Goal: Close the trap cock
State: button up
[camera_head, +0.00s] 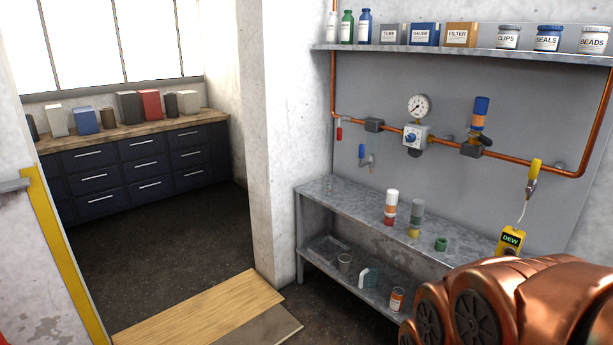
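Several small cocks show on or below the copper pipe (360,117) on the grey wall panel; none is labelled as the trap cock. One has a red handle (339,132) hanging down at the left drop. A small tap with a blue handle (362,152) sits lower on the panel. A yellow-handled valve (534,168) is at the right, with a thin line down to a yellow meter marked DEW (510,241). Whether each is open or closed is too small to tell. My copper arm fills the lower right corner; my gripper is out of view.
A metal bench (345,206) with a lower shelf stands below the panel, holding small bottles and jars. A wall shelf (465,52) with boxes and jars is above. A pressure gauge (418,105) sits on the pipe.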

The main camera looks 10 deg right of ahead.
aim_at(361, 148)
jog(key=z, duration=0.2)
jog(key=i, duration=0.45)
jog(key=z, duration=0.15)
jog(key=k, duration=0.5)
jog(key=u, duration=0.5)
jog(key=i, duration=1.5)
jog(key=z, duration=0.05)
